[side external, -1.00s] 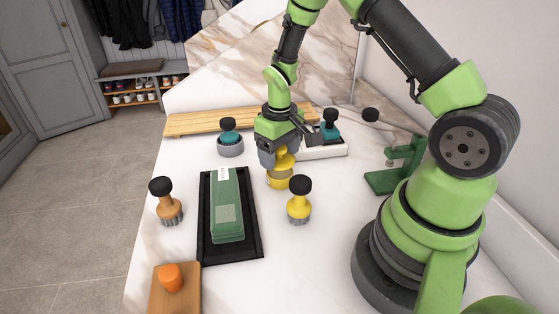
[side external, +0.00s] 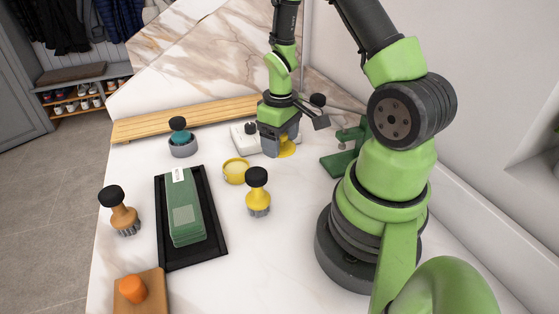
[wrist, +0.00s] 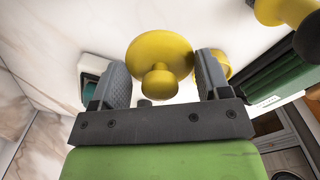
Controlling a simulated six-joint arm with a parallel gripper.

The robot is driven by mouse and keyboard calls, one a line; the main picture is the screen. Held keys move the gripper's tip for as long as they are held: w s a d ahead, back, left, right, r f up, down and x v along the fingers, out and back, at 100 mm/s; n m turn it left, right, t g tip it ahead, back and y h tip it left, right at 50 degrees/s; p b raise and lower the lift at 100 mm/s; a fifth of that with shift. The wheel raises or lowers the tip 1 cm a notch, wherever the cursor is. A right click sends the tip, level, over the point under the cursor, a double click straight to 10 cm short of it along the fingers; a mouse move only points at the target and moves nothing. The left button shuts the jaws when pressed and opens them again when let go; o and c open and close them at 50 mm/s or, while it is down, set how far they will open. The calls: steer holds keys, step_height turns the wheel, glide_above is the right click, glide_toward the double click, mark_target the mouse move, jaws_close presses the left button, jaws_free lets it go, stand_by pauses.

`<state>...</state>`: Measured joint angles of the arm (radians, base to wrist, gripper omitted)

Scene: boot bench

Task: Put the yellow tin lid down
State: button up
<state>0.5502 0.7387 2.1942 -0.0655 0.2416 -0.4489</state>
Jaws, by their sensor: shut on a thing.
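The yellow tin lid (wrist: 160,52) is a round disc with a knob, seen in the wrist view between the two grey fingers of my gripper (wrist: 160,80). My gripper is shut on its knob. In the side view the lid (side external: 287,149) is just under my gripper (side external: 279,145), partly hidden by the fingers, close above or at the white bench top; I cannot tell if it touches. The open yellow tin (side external: 236,172) stands to the left of the lid, apart from it. The tin also shows partly behind a finger in the wrist view (wrist: 224,66).
A yellow-handled brush (side external: 258,199) stands in front of the tin. Bare bench lies in front of the lid.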

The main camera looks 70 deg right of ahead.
mark_target(280, 170)
steer(key=shift+f, duration=2.8)
steer(key=shift+f, duration=0.1)
steer(key=o, duration=0.9)
